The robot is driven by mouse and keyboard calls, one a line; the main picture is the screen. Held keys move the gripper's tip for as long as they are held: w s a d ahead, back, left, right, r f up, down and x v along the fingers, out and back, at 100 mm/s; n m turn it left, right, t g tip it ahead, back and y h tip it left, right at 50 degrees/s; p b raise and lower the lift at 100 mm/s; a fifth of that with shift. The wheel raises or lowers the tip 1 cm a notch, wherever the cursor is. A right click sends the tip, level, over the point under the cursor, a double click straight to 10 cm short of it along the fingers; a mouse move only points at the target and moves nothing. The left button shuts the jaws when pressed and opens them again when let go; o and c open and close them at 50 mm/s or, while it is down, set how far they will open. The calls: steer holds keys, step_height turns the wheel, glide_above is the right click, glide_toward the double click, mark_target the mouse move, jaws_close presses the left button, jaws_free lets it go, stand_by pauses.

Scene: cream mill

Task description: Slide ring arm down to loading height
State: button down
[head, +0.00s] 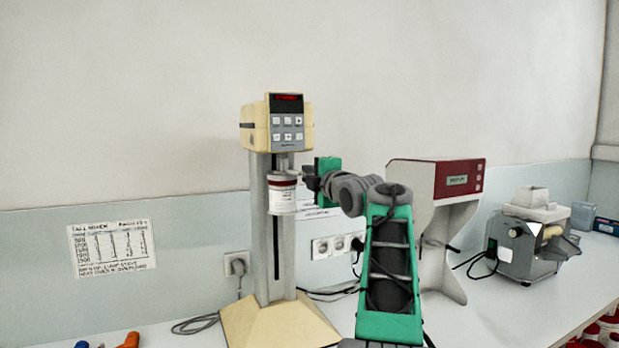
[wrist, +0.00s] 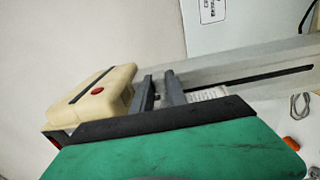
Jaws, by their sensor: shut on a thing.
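The cream mill has a cream head (head: 277,130) with a lit red display, on a grey upright column (head: 258,230) with a dark vertical slot. A white jar (head: 282,197) with a dark red band sits high on the column, just below the head. The ring arm around it is mostly hidden. My gripper (head: 308,178) is at the jar's right side, shut on the ring arm; the grip itself is small and partly hidden. In the wrist view my gripper's two dark fingers (wrist: 160,92) reach toward the column, with part of the white jar (wrist: 208,94) behind them.
The mill's cream base (head: 280,324) stands on the white bench. A red and white machine (head: 435,180) stands right of my arm, and a grey machine (head: 530,245) farther right. Cables and wall sockets (head: 335,246) lie behind. The column below the jar looks clear.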

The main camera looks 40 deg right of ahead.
steer(key=shift+f, duration=0.7)
steer(key=c, duration=1.3)
jaws_free()
steer(key=shift+s, duration=0.1)
steer(key=b+v, duration=0.3)
steer(key=v, duration=0.4)
steer(key=shift+s+a, duration=0.15)
steer(key=shift+s, duration=0.15)
